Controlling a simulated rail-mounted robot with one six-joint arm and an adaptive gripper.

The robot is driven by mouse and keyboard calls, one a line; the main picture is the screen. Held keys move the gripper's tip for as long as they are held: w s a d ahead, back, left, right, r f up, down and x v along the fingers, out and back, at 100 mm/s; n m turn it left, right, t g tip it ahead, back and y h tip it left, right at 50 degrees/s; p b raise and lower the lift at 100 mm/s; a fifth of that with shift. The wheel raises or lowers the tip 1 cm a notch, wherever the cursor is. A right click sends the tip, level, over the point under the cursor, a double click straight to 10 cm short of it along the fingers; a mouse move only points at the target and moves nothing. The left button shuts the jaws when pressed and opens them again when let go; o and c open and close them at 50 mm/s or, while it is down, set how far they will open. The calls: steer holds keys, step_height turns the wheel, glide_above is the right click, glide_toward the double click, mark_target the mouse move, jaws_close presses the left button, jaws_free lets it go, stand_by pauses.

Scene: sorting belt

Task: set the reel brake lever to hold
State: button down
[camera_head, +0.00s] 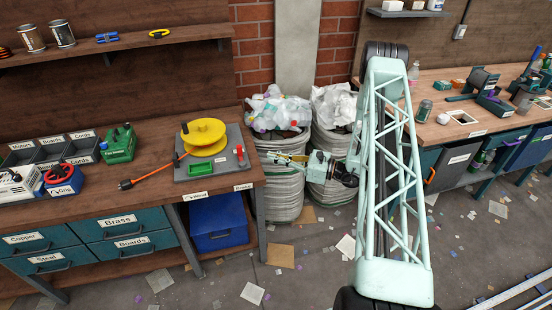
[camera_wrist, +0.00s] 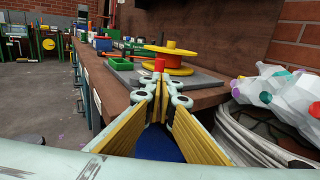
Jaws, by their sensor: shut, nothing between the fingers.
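A yellow reel (camera_head: 204,136) stands on a grey base plate (camera_head: 224,170) on the left bench. A small red lever (camera_head: 240,153) stands near the plate's right edge; I take it as the brake lever. Its markings are too small to read. My gripper (camera_head: 274,157) is shut and empty, off the bench's right edge and pointing left toward the plate. In the wrist view the fingertips (camera_wrist: 156,88) are together, with the red lever top (camera_wrist: 159,64) just beyond them. I cannot tell whether they touch it. The reel (camera_wrist: 165,60) shows behind.
Grey bins (camera_head: 48,148) and a green can (camera_head: 118,144) stand further left. Filled white sacks (camera_head: 284,185) stand below my gripper. Scraps litter the floor.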

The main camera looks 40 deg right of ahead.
mark_target(241, 156)
steer(key=shift+x, duration=5.7)
